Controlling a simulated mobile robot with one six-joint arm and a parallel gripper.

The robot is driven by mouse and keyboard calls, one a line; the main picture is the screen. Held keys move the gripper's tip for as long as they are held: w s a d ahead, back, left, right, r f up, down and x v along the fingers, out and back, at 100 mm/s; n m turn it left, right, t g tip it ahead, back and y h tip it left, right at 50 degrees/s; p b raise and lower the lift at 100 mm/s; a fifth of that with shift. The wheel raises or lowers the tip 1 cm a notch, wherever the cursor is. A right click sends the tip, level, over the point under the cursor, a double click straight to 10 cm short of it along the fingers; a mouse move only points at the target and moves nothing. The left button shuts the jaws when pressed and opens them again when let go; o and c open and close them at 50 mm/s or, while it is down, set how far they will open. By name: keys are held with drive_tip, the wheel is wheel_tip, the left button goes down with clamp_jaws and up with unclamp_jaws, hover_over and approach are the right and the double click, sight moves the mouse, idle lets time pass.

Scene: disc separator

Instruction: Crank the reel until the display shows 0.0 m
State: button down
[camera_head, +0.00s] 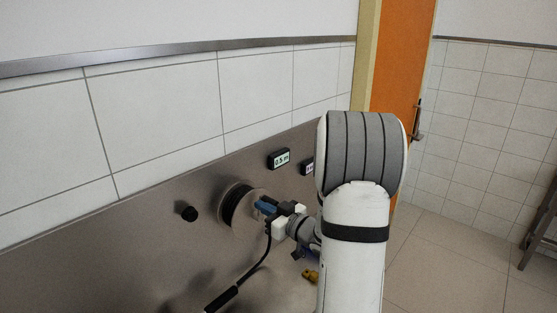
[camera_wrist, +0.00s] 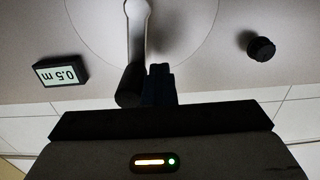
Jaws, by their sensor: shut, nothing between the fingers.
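The reel (camera_head: 237,214) is a round drum on the grey metal wall panel. In the wrist view its pale disc (camera_wrist: 90,22) carries a metal crank arm (camera_wrist: 137,30) with a black handle (camera_wrist: 128,88). The display (camera_head: 279,159) is a small black box above the reel and reads 0.5 m. It appears upside down in the wrist view (camera_wrist: 61,75), with the same reading. My gripper (camera_head: 265,207) is in front of the reel. Its blue fingers (camera_wrist: 160,84) are shut and empty, right beside the handle in the wrist view. Whether they touch it I cannot tell.
A black knob (camera_head: 186,212) sticks out of the panel left of the reel. A second small display (camera_head: 307,167) is partly hidden by my arm. A black cable with a dark handpiece (camera_head: 222,299) hangs below. A yellow fitting (camera_head: 311,275) is low on the panel. Tiled floor lies to the right.

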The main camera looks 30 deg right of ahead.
drive_tip(key=shift+w+d, duration=0.25)
drive_tip(key=shift+d, duration=0.45)
drive_tip(key=shift+w+d, duration=0.25)
drive_tip(key=shift+d, duration=0.45)
drive_tip(key=w+d+f+b, duration=0.2)
drive_tip(key=d+f+b, duration=0.3)
drive_tip(key=f, duration=0.1)
drive_tip(key=a+f+b, duration=0.1)
drive_tip(key=f+b, duration=0.1)
drive_tip(key=s+a+f+b, duration=0.1)
drive_tip(key=f+b, duration=0.1)
drive_tip(key=a+f+b, duration=0.1)
drive_tip(key=f+b, duration=0.1)
drive_tip(key=shift+s+a+f, duration=0.15)
drive_tip(key=shift+s+a, duration=0.05)
drive_tip(key=shift+s+a+f+b, duration=0.1)
drive_tip(key=shift+a+b, duration=0.2)
drive_tip(key=c, duration=2.2)
unclamp_jaws()
